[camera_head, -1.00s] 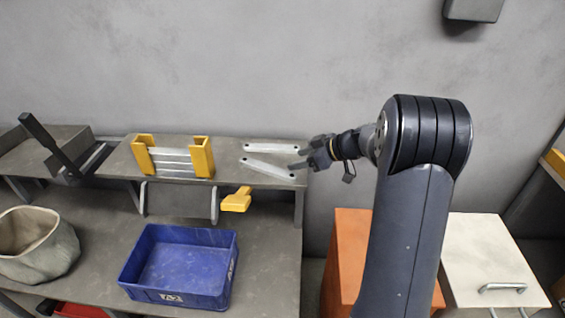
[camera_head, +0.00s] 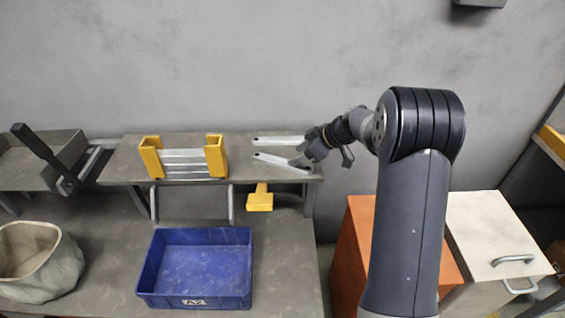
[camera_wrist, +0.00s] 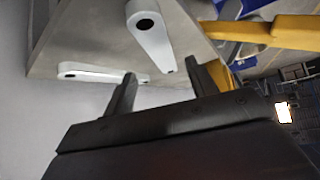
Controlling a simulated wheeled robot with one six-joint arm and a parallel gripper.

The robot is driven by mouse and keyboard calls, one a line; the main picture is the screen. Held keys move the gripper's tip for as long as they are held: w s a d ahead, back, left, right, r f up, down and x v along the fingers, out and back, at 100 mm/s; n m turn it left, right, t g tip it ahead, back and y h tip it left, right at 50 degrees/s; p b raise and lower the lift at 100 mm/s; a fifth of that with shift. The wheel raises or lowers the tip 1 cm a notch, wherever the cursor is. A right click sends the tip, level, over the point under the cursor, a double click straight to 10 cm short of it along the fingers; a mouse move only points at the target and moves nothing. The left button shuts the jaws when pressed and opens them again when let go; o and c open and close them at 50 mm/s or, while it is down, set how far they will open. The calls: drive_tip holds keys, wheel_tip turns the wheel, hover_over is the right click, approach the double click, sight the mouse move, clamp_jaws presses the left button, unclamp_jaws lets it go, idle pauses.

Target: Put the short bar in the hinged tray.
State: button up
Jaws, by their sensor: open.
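Two loose pale metal bars lie on the raised shelf's right part: a rear bar (camera_head: 272,140) and a front bar (camera_head: 275,160). I cannot tell which is the short one, as my gripper partly covers them. My gripper (camera_head: 298,161) is open at their right ends. In the wrist view my gripper (camera_wrist: 161,70) has nothing between its fingers; one bar (camera_wrist: 152,38) reaches toward the gap and another bar (camera_wrist: 85,71) lies beside the left finger. A grey tray-like piece (camera_head: 70,150) with a dark slanted lever stands far left; it may be the hinged tray.
A yellow rack (camera_head: 151,157) holding several silver bars stands on the shelf, left of the loose bars. Below are a blue bin (camera_head: 195,286), a yellow piece (camera_head: 259,202) and a cloth sack (camera_head: 55,285). Orange (camera_head: 350,260) and white (camera_head: 485,225) cabinets stand right.

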sight(283, 161)
drive_tip(key=p+x, duration=0.1)
drive_tip(key=x, duration=0.4)
drive_tip(key=shift+s+a, duration=0.1)
drive_tip(key=shift+a, duration=0.1)
drive_tip(key=shift+c, duration=0.5)
drive_tip(key=shift+r, duration=0.1)
clamp_jaws()
